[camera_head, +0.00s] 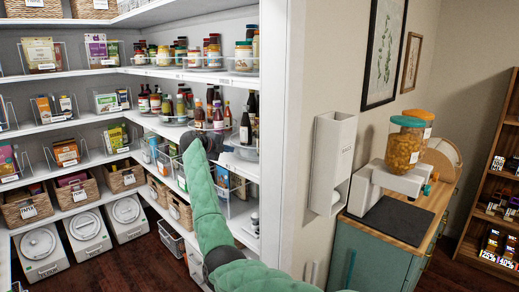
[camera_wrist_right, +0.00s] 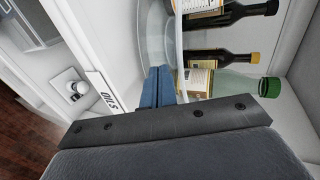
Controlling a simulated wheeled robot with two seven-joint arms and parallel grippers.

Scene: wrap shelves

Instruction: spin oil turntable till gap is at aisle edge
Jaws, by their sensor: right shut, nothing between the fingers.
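The clear oil turntable (camera_wrist_right: 150,38) stands on the white shelf behind the "OILS" label (camera_wrist_right: 105,92) in the right wrist view. On it are a dark bottle with a yellow cap (camera_wrist_right: 222,60), another dark bottle (camera_wrist_right: 215,17) and a pale bottle with a green cap (camera_wrist_right: 232,84). My right gripper (camera_wrist_right: 161,85) is shut and empty, its blue fingertips at the turntable's near rim; I cannot tell if they touch. In the head view my right gripper (camera_head: 205,141) reaches the shelf and partly hides the bottles. The gap cannot be made out clearly. My left gripper is out of view.
Dark sauce bottles (camera_head: 245,127) stand close to the gripper, with a jar-filled shelf (camera_head: 205,72) above. The white door frame (camera_head: 280,100) is right of my arm. Baskets (camera_head: 125,177) and white bins (camera_head: 88,230) line the lower left. The aisle floor (camera_head: 140,262) is clear.

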